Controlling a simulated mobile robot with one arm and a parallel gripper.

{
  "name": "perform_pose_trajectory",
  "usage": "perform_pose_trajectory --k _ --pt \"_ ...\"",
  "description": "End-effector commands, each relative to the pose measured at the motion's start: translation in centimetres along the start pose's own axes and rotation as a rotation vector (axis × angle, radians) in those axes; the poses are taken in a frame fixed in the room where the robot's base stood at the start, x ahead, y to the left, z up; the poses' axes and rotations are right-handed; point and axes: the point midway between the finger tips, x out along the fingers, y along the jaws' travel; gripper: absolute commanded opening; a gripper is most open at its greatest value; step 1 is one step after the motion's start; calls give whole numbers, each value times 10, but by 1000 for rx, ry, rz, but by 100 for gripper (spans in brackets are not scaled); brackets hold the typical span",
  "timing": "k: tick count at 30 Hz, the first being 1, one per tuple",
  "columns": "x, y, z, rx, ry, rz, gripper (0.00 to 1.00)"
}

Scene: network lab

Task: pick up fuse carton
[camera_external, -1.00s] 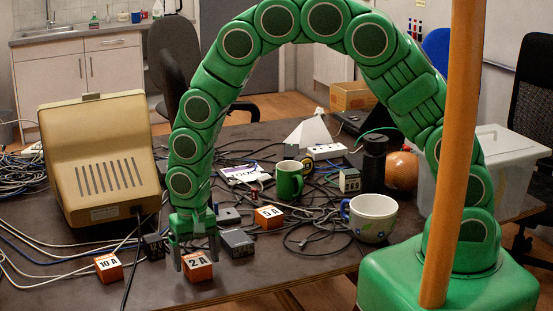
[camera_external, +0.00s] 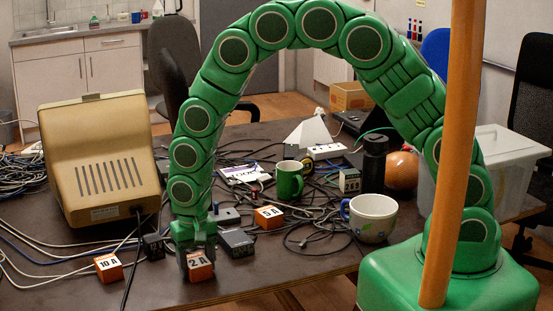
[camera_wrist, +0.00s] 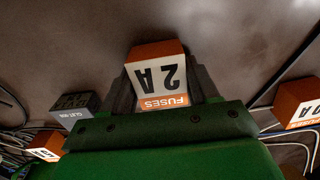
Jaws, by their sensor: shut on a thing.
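The 2 A fuse carton (camera_external: 201,270), an orange and white box, sits near the front edge of the table. My gripper (camera_external: 199,265) points down with its fingers on either side of it. In the wrist view the carton (camera_wrist: 158,77) lies between the two dark fingers of my gripper (camera_wrist: 160,90), which are shut on it. Its "2 A" and "FUSES" label faces the camera upside down. Whether the carton touches the table cannot be told for sure. Two similar cartons stand apart: the 10 A carton (camera_external: 108,267) to the left and another orange carton (camera_external: 269,217) behind to the right.
A dark grey box (camera_external: 237,242) stands close to the right of my gripper and a small black one (camera_external: 153,246) to the left. Cables surround the beige monitor (camera_external: 100,160). A green mug (camera_external: 289,180) and a white cup (camera_external: 371,217) stand farther right.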

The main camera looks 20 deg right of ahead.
Motion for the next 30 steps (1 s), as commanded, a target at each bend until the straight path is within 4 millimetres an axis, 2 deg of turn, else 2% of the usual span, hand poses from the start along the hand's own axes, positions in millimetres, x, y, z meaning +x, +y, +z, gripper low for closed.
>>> perform_pose_trajectory --k 5,12,27,30 --pt "-6 0 0 0 2 -1 26" --pt "-35 0 0 0 2 -1 26" --pt "-90 34 34 1 3 -4 26" --pt "-96 44 44 -1 0 0 26"
